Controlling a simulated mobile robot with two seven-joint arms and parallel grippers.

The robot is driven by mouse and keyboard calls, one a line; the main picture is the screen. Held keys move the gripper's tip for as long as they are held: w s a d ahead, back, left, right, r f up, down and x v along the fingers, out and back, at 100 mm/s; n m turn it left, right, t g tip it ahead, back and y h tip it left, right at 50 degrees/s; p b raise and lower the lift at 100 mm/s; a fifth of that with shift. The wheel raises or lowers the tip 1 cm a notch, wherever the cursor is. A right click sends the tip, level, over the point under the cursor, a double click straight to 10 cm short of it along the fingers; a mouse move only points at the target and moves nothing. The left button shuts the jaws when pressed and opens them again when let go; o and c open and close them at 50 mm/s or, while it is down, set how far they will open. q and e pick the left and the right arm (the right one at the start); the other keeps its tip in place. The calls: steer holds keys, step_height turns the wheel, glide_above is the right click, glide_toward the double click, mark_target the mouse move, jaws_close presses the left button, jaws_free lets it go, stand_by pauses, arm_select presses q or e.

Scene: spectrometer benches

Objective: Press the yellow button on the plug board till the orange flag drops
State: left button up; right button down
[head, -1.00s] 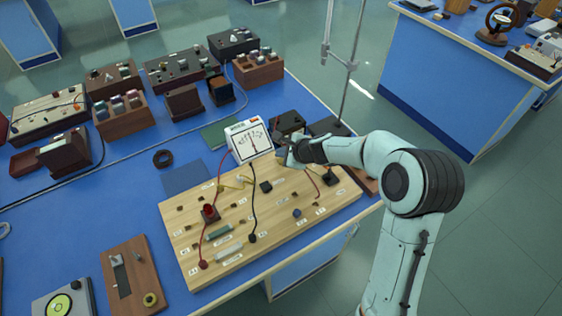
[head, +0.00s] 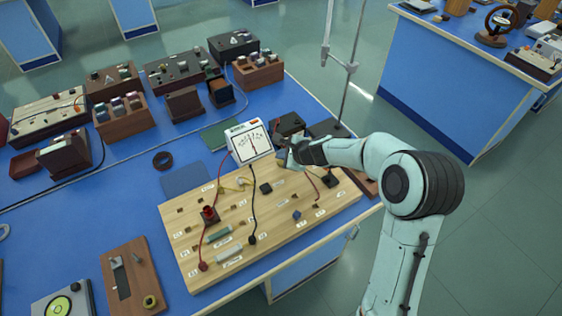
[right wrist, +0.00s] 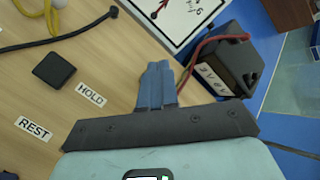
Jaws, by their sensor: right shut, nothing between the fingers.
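The plug board (head: 290,225) is a pale wooden panel with sockets, labels and wires on the blue bench. My right gripper (head: 283,158) is over its far edge, right beside the white meter (head: 250,145). In the right wrist view the gripper's blue-grey fingers (right wrist: 158,85) are shut and empty, pointing at the board near the HOLD label (right wrist: 91,95). I cannot make out a yellow button in either view; the fingers may hide it. A small orange-red patch (head: 253,122) shows at the meter's top; I cannot tell whether it is the flag. My left gripper is out of view.
A black box (right wrist: 235,65) with red and yellow-green wires stands just beyond the fingers. A metal stand rod (head: 352,65) rises behind my arm. Red and black leads cross the board. Wooden boxes (head: 122,115) line the bench's far side.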

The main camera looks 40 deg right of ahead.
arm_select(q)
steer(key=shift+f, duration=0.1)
arm_select(e)
steer(key=shift+f, duration=0.1)
stand_by(0.6)
arm_select(q)
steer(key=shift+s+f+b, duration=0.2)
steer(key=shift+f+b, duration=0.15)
steer(key=shift+b, duration=0.1)
arm_select(e)
steer(key=shift+f, duration=0.35)
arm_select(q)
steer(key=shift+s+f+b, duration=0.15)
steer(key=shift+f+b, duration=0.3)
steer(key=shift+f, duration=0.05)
arm_select(e)
steer(key=shift+f, duration=0.45)
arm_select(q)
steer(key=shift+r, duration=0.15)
arm_select(e)
steer(key=shift+r, duration=0.15)
arm_select(q)
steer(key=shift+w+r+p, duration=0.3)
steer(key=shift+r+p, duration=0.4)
steer(key=shift+p, duration=0.1)
arm_select(e)
steer(key=shift+r, duration=0.75)
